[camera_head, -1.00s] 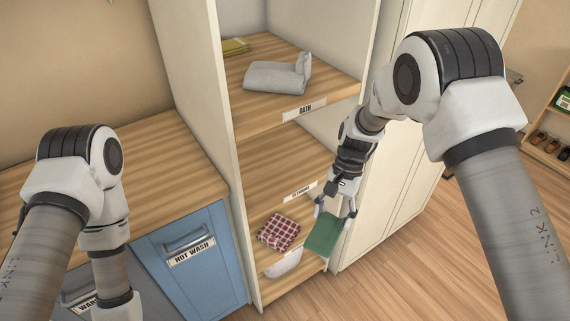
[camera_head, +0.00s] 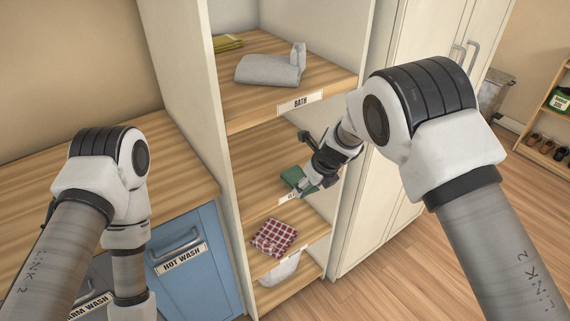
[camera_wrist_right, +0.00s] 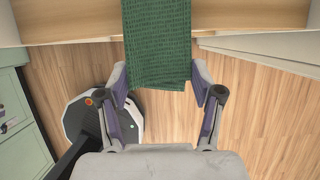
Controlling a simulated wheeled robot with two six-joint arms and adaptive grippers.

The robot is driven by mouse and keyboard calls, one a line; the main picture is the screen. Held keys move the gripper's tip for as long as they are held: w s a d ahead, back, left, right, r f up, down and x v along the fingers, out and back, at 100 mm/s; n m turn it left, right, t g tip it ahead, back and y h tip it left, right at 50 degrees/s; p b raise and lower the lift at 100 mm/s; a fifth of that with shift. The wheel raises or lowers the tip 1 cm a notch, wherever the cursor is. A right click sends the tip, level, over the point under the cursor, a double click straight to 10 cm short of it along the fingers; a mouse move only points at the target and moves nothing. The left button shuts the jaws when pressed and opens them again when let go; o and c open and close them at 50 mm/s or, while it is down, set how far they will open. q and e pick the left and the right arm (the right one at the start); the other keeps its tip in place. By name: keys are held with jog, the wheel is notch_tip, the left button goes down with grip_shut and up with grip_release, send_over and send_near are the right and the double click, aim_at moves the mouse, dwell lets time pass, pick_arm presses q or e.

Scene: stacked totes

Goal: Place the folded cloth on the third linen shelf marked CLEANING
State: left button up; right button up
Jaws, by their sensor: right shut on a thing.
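The green folded cloth (camera_head: 291,177) is in my right gripper (camera_head: 305,186), at the front part of the shelf below BATH. I cannot tell whether the cloth touches the shelf board. That shelf (camera_head: 256,172) is otherwise bare, and its front label (camera_head: 291,196) is mostly hidden by the gripper. In the right wrist view the cloth (camera_wrist_right: 158,38) hangs between the fingers of the right gripper (camera_wrist_right: 159,82) and reaches over the wooden shelf edge (camera_wrist_right: 70,29). The left gripper is out of the picture; only my left arm shows.
A red checked cloth (camera_head: 273,238) lies on the shelf below, with a white item (camera_head: 280,270) lower down. The cabinet's side walls bound the shelves. A blue HOT WASH bin (camera_head: 190,265) stands left.

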aim_at(289, 168)
jog(key=w+a, duration=0.2)
jog(key=w, duration=0.1)
jog(key=w+a, duration=0.1)
jog(key=shift+w+a+f, duration=0.15)
jog(key=shift+w+a, duration=0.1)
jog(key=shift+w, duration=0.05)
jog(key=shift+w+a, duration=1)
jog(key=shift+w, duration=0.2)
jog(key=shift+w+a+f, duration=0.15)
jog(key=shift+w, duration=0.05)
jog(key=shift+w+f+p, duration=0.1)
jog(key=shift+f+p, duration=0.25)
jog(key=shift+f, duration=0.2)
jog(key=shift+f+b, duration=0.2)
jog(key=shift+b, duration=0.1)
jog(key=o, duration=1.1)
